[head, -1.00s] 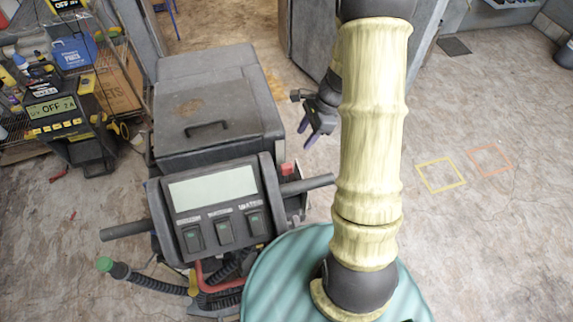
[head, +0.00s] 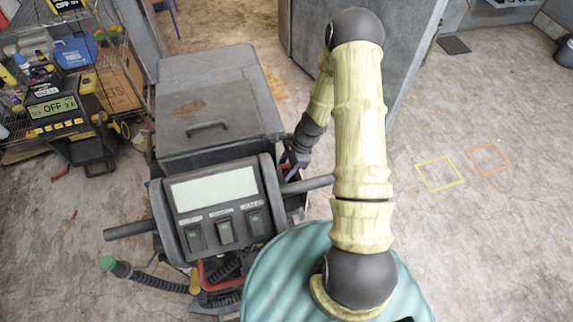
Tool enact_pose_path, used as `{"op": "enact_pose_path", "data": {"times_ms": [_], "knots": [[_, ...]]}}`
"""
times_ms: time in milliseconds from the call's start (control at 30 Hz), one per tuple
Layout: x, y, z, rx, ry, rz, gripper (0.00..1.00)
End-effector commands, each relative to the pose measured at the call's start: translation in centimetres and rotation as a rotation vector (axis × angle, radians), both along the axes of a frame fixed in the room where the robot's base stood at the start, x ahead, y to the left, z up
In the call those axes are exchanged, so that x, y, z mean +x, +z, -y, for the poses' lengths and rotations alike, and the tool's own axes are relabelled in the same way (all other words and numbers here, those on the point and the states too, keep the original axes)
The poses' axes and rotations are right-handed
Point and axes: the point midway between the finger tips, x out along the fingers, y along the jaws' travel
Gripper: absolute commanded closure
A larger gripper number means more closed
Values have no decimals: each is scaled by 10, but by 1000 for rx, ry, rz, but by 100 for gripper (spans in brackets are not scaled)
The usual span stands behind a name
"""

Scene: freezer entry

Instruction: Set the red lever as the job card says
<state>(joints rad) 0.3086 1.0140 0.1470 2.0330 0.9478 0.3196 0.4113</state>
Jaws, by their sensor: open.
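A grey machine with a tilted control panel (head: 222,213) stands left of my arm. My gripper (head: 290,166) is by the machine's right side, just beyond the panel's right handle. It is open, but its fingertips are partly hidden, and I cannot tell whether they touch anything. The small red part that showed there earlier is now hidden behind or beside the gripper. A red bent bar (head: 205,274) shows under the panel; I cannot tell whether it is the lever. I see no readable job card; the pale panel window (head: 213,188) looks blank.
Dark handle bars (head: 130,231) stick out on both sides of the panel. A hose with a green end (head: 115,267) lies at the lower left. A shelf with tools and an OFF display (head: 55,106) stands at the left. Floor right of my arm is clear, with yellow (head: 439,174) and orange outlines.

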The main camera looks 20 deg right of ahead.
Motion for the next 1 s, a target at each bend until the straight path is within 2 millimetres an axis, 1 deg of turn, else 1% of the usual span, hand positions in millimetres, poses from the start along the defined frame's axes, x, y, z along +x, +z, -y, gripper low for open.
{"op": "enact_pose_path", "data": {"times_ms": [300,367,500,533,733,1000], "knots": [[0,-2,-1,-1,0,1,56],[0,-2,-1,-1,0,1,68],[0,-2,-1,-1,0,1,96],[0,-2,-1,-1,0,1,100],[0,-3,-1,-1,0,1,100],[-6,-5,0,-1,-1,-2,100]]}}
